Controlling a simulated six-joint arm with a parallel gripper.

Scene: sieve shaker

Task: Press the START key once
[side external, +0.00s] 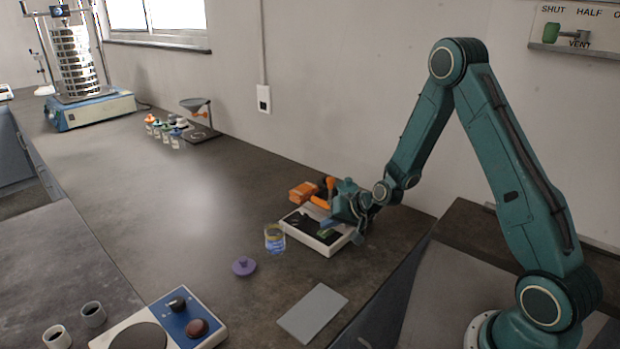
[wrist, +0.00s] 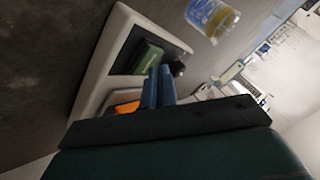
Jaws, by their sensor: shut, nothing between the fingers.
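A low white box (side external: 324,249) with a dark top panel stands on the bench below my gripper. On the panel is a green key (wrist: 147,57), seen clearly in the wrist view; its lettering cannot be read. The white rim of the box (wrist: 92,85) also shows there. An orange patch (wrist: 126,107) is partly hidden by my gripper. My gripper (side external: 329,222) is shut and empty, pointing down at the panel. In the wrist view its blue fingertips (wrist: 160,72) appear just beside the green key; I cannot tell whether they touch the panel.
A labelled glass jar (side external: 275,239) stands close to the box, with a purple lid (side external: 243,266) nearby. Orange objects (side external: 303,193) lie behind the box. A grey plate (side external: 312,313) lies in front. The sieve shaker (side external: 93,109) is far left. The middle bench is clear.

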